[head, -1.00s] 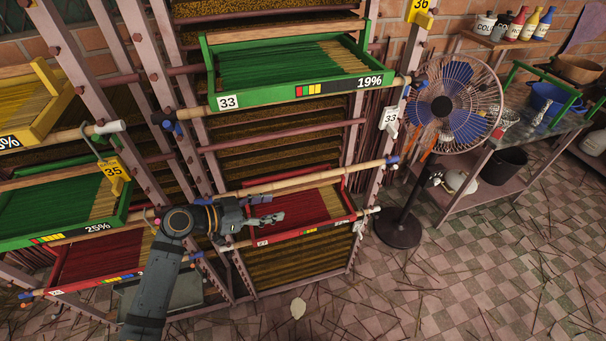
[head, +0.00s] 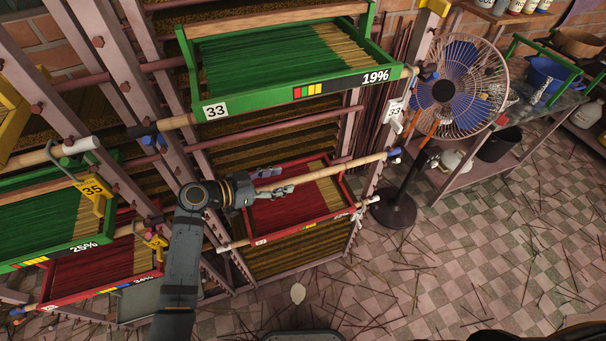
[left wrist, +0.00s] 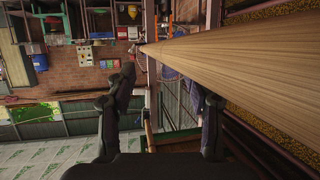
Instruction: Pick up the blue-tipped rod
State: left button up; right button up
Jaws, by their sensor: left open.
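The blue-tipped rod (head: 335,165) is a long pale wooden pole. It lies across the front of the middle rack, above a red tray, with its blue tip at the right end beside the fan. My left gripper (head: 276,191) is open just below the rod's left part, in front of the red tray. In the left wrist view the rod (left wrist: 235,65) runs large from the centre to the right edge, close to the right fingertip. The two fingers stand apart with nothing gripped. Whether a finger touches the rod I cannot tell. My right gripper is not in view.
The red tray (head: 250,240) of incense sticks sits behind the gripper. A green tray (head: 285,98) marked 33 is above. Green and red trays stand at the left. A fan (head: 455,85) stands right of the rod's tip. The tiled floor at right is open, with scattered sticks.

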aim_at(295, 179)
pick_arm(q)
jog(key=shift+w+d, duration=0.1)
jog(key=shift+d, duration=0.15)
jog(key=p, duration=0.1)
jog(key=d+p, duration=0.2)
jog(key=shift+w+d+f, duration=0.2)
jog(key=shift+w+f, duration=0.05)
jog(key=shift+w, duration=0.1)
jog(key=shift+w+d+f, duration=0.3)
jog(key=shift+d+f, duration=0.1)
jog(key=shift+d, duration=0.1)
jog(key=shift+w+d+f, duration=0.25)
jog(key=shift+d+f, duration=0.1)
jog(key=shift+d, duration=0.1)
jog(key=shift+a, duration=0.15)
jog(key=shift+c, duration=0.4)
jog(key=c, duration=0.5)
grip_shut()
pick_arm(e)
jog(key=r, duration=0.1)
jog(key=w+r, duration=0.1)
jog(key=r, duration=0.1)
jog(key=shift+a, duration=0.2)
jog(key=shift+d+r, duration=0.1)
